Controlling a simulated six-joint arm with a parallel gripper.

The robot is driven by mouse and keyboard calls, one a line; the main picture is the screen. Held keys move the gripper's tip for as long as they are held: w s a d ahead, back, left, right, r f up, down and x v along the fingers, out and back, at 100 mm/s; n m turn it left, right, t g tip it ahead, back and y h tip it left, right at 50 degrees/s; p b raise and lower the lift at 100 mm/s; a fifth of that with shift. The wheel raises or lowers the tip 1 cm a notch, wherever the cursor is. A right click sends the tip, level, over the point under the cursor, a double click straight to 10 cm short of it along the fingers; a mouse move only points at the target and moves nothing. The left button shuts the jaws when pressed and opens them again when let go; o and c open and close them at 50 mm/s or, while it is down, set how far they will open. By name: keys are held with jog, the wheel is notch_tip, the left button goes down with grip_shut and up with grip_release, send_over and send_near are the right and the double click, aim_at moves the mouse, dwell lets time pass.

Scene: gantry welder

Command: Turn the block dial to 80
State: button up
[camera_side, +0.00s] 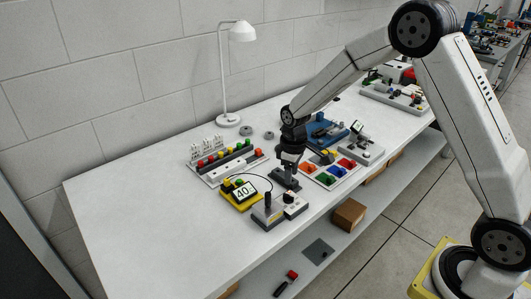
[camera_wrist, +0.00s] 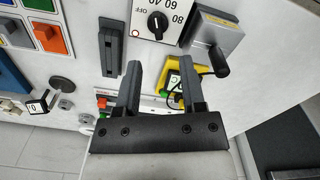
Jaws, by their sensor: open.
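The block dial (camera_wrist: 157,22) is a round black knob with a white mark on a white block, at the top of the wrist view. Printed numbers 40, 60 and 80 stand around it, partly cut off by the frame edge. The mark points up, roughly toward 40. In the side view the block (camera_side: 296,208) stands beside a grey box. A yellow unit (camera_side: 240,195) has a display reading 40. My gripper (camera_wrist: 160,65) is open and empty, with its fingers apart and clear of the knob. In the side view my gripper (camera_side: 287,178) is low, behind the block.
A grey box with a black lever (camera_wrist: 215,45) adjoins the block. A dark upright bar (camera_wrist: 110,45) is left of the dial. A tray of coloured parts (camera_side: 330,170), a row of coloured knobs (camera_side: 225,157) and a lamp (camera_side: 228,120) stand nearby. The table's left end is clear.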

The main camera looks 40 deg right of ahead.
aim_at(289, 195)
jog(key=shift+w+d+f, duration=0.1)
jog(key=shift+w+f, duration=0.15)
jog(key=shift+w, duration=0.1)
jog(key=shift+f, duration=0.15)
jog(key=shift+f, duration=3.75)
jog(key=shift+c, duration=0.2)
grip_shut()
